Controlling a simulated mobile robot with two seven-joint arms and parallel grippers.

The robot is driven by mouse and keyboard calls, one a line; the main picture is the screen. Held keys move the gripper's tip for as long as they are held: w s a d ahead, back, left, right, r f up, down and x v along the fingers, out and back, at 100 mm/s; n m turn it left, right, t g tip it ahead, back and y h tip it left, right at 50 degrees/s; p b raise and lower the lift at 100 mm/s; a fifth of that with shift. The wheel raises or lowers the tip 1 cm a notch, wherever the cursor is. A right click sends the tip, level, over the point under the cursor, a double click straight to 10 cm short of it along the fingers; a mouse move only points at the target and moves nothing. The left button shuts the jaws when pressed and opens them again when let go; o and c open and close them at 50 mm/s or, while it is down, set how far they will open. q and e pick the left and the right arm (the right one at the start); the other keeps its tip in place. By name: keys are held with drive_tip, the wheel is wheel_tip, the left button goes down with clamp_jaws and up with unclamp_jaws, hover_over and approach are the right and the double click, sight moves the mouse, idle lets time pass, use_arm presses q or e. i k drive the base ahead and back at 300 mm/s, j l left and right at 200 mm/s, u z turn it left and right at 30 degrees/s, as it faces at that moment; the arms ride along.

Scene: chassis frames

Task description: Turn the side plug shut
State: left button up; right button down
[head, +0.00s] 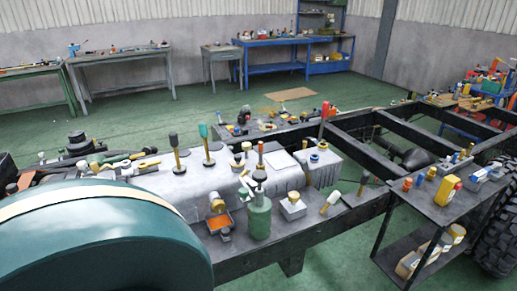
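Neither of my grippers shows in the head view. A grey housing (178,190), likely a gearbox, sits in the chassis frame at the middle left. A small fitting with a gold-brown round end (217,204) stands by its near side, above a small orange tray (219,222). I cannot tell for sure whether this fitting is the side plug, or whether it is open or shut. Two levers, one with a black knob (173,141) and one with a green knob (203,131), rise from the housing.
A green bottle (259,218) and a white box with a yellow cap (292,207) stand at the near edge. A large teal curved body (95,245) blocks the lower left. A dark cart (437,207) with bottles stands at right.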

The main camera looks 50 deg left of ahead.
sight(218, 206)
drive_tip(key=i+l, duration=0.1)
drive_tip(key=i, duration=1.55)
drive_tip(key=i+u, duration=0.1)
drive_tip(key=u, duration=0.7)
drive_tip(key=i+u, duration=0.15)
drive_tip(key=u, duration=1.1)
drive_tip(key=i+u, duration=0.1)
drive_tip(key=u, duration=0.35)
drive_tip(key=i+u, duration=0.1)
drive_tip(key=u, duration=0.35)
drive_tip(key=l+u, duration=0.1)
drive_tip(key=u, duration=0.35)
drive_tip(key=i+l+u, duration=0.1)
drive_tip(key=u, duration=0.2)
drive_tip(key=i+l+u, duration=0.15)
drive_tip(key=u, duration=0.15)
